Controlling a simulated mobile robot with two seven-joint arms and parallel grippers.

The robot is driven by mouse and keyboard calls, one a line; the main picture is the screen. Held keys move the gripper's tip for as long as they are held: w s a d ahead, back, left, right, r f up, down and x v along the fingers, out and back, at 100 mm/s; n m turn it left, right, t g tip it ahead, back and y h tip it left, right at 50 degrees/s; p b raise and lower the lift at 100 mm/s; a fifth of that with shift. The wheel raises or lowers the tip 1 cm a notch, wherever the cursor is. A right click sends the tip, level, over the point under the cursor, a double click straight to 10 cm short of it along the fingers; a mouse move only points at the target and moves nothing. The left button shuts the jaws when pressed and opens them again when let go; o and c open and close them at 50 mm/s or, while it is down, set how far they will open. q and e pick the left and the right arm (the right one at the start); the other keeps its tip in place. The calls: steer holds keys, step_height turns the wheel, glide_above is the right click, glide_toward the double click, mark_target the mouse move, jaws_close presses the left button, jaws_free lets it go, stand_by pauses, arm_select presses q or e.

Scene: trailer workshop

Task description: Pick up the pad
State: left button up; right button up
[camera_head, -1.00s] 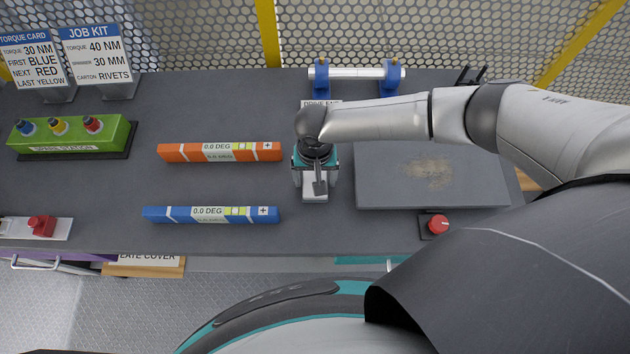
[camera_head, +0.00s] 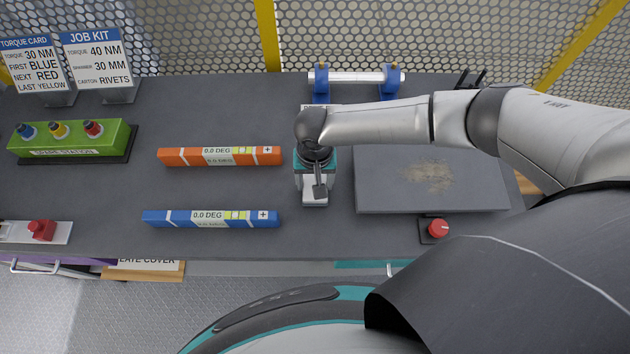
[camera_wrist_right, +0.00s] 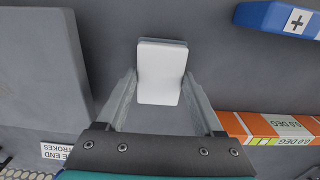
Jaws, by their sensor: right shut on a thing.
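The pad (camera_wrist_right: 160,72) is a small block with a white top and a grey layer at its far edge in the right wrist view. My right gripper (camera_wrist_right: 160,84) has one finger on each side of it and is shut on it. In the head view the pad (camera_head: 315,199) shows as a pale piece below my right gripper (camera_head: 315,184), between the two levels and the grey plate. The wrist partly covers it there. I cannot tell whether the pad touches the bench. My left gripper is not in view.
An orange level (camera_head: 220,156) and a blue level (camera_head: 211,217) lie left of the gripper. A grey plate (camera_head: 385,190) with a dusty brown patch lies right, above a red knob (camera_head: 437,229). A blue stand with a bar (camera_head: 355,76) is behind.

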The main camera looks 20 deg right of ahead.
step_height(320, 180, up, 20)
steer(key=p, duration=0.1)
steer(key=shift+f+p, duration=0.2)
steer(key=shift+p, duration=0.2)
